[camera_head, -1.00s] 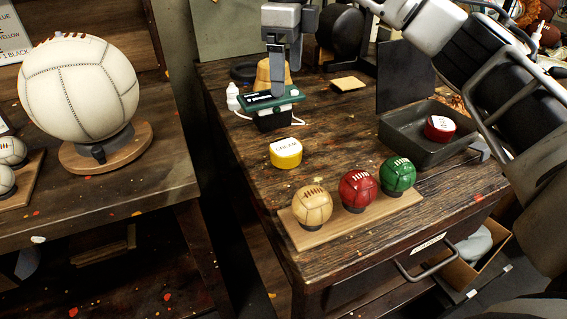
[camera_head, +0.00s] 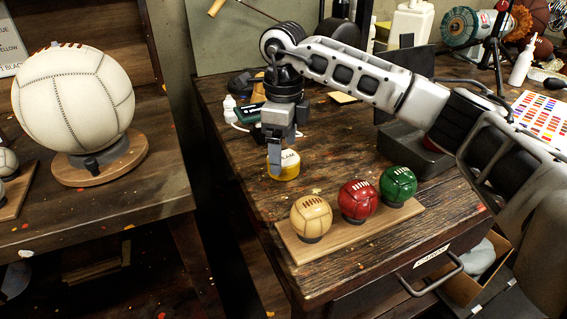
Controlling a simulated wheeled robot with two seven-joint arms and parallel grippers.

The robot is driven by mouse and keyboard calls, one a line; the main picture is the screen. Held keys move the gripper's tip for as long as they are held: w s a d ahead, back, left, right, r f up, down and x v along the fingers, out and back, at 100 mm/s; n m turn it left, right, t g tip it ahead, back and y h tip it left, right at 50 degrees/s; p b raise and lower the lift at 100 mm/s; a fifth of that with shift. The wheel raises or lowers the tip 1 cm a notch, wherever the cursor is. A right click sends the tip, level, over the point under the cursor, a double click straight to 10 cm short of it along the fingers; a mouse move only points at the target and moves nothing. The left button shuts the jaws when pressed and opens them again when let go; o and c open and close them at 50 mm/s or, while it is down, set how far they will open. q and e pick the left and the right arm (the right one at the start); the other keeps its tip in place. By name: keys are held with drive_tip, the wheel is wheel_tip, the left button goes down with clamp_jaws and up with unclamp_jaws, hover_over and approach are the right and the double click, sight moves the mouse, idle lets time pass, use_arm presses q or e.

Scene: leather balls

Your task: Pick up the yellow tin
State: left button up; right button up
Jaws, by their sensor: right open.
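The yellow tin (camera_head: 287,171) stands on the dark wooden table, with a white lid that carries dark lettering. My right gripper (camera_head: 275,170) reaches down at the tin from above, with its arm coming in from the right. One finger shows in front of the tin's left side and hides part of its lid and wall. The gripper is open; whether a finger touches the tin I cannot tell. My left gripper is not in view.
A wooden stand (camera_head: 299,250) with a tan ball (camera_head: 311,216), a red ball (camera_head: 357,199) and a green ball (camera_head: 398,185) is close in front of the tin. A dark tray (camera_head: 405,152) lies to the right, partly behind my arm. A white bottle (camera_head: 229,107) stands at back left.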

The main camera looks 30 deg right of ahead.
sight(283, 157)
drive_tip(key=shift+f, duration=1.6)
drive_tip(key=c, duration=1.1)
drive_tip(key=shift+c, duration=0.2)
drive_tip(key=shift+r, duration=0.15)
